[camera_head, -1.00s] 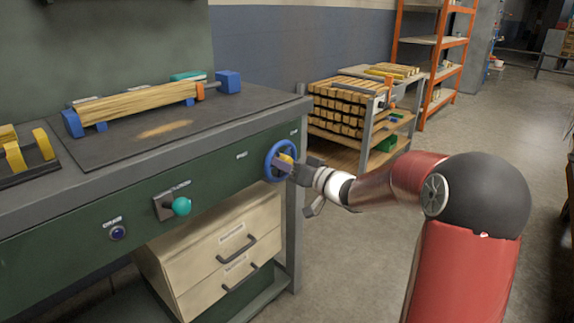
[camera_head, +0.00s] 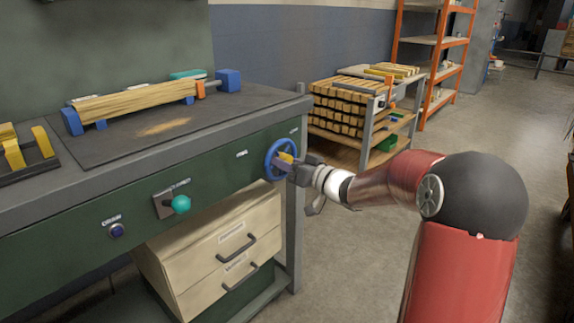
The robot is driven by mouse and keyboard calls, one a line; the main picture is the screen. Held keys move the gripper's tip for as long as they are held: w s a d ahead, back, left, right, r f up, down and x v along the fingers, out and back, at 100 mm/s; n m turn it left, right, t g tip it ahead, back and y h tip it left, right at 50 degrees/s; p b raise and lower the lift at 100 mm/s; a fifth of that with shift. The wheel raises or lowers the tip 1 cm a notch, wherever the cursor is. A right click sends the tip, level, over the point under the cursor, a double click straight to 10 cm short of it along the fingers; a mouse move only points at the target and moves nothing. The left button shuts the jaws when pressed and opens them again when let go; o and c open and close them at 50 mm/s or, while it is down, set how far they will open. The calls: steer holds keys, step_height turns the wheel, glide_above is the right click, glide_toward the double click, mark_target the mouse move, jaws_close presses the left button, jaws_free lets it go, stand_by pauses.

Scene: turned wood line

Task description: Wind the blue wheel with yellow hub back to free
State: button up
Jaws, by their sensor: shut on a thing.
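The blue wheel (camera_head: 267,161) with a yellow hub (camera_head: 286,157) is on the green front panel of the bench, near its right end. My gripper (camera_head: 285,164) is at the wheel's hub from the right side and is shut on it. The gripper's fingers hide part of the hub and the wheel's right side. Small white labels (camera_head: 242,154) sit on the panel near the wheel, too small to read.
A teal knob lever (camera_head: 181,204) and a dark round button (camera_head: 117,230) are on the panel to the left. Wooden drawers (camera_head: 213,253) stand below. A wood piece (camera_head: 140,101) lies between blue holders on the bench top. A rack of timber (camera_head: 340,112) stands behind; floor at right is clear.

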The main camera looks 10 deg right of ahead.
steer(key=n+b, duration=0.3)
steer(key=n, duration=0.2)
steer(key=shift+f, duration=0.2)
steer(key=n+b, duration=0.3)
steer(key=n, duration=0.2)
steer(key=n+b, duration=0.3)
steer(key=n, duration=0.1)
steer(key=shift+n+b, duration=0.3)
steer(key=shift+b, duration=0.05)
steer(key=n+b, duration=0.4)
steer(key=n, duration=0.1)
steer(key=n+b, duration=0.2)
steer(key=n, duration=0.6)
steer(key=shift+r+b, duration=0.15)
steer(key=shift+b, duration=0.25)
steer(key=n, duration=0.5)
steer(key=shift+n, duration=2.2)
